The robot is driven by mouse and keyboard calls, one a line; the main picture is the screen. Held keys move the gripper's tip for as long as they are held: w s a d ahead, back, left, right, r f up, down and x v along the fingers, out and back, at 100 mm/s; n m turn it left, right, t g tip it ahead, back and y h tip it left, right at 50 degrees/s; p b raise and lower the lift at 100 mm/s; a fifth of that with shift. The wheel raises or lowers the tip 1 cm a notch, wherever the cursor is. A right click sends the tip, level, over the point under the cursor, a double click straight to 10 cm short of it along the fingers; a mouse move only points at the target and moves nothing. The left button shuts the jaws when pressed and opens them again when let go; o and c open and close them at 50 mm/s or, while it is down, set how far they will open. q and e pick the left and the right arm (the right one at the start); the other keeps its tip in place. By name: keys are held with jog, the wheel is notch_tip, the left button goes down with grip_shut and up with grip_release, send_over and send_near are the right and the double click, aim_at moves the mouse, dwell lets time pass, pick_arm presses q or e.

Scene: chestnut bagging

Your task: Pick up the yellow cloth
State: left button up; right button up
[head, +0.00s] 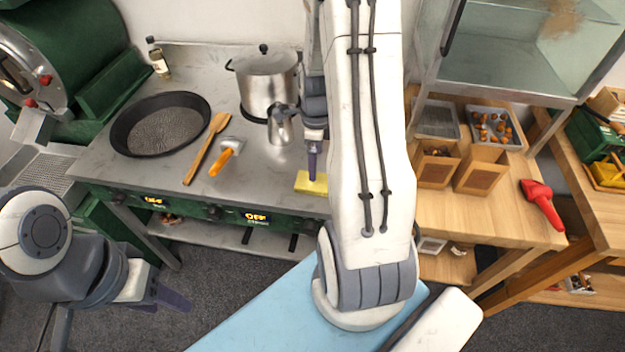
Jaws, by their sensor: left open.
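The yellow cloth (304,187) lies flat near the front edge of the steel cooktop, partly hidden behind my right arm. My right gripper (312,176) points down directly over the cloth, its fingertips at or just above it. Its fingers line up in this view, so I cannot tell whether they are apart or touch the cloth. My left gripper (170,298) is open and empty at the lower left, in front of the cooktop and far from the cloth.
On the cooktop (90,160) are a black pan (165,130), wooden spoon (205,150), orange-handled scraper (222,160), steel pot (266,80) and metal jug (280,127). A wooden table (470,215) at right holds small boxes (482,172), trays and a red tool (542,203).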

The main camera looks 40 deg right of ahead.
aim_at(313, 183)
notch_tip(313, 183, down, 3)
jog(key=shift+f, duration=0.1)
jog(key=shift+w+a+f+p, duration=0.15)
jog(key=shift+f+p, duration=0.25)
jog(key=shift+f, duration=0.9)
jog(key=shift+w+f+p, duration=0.1)
jog(key=shift+f+p, duration=0.25)
jog(key=shift+f, duration=0.9)
jog(key=shift+c, duration=0.3)
jog(key=c, duration=1)
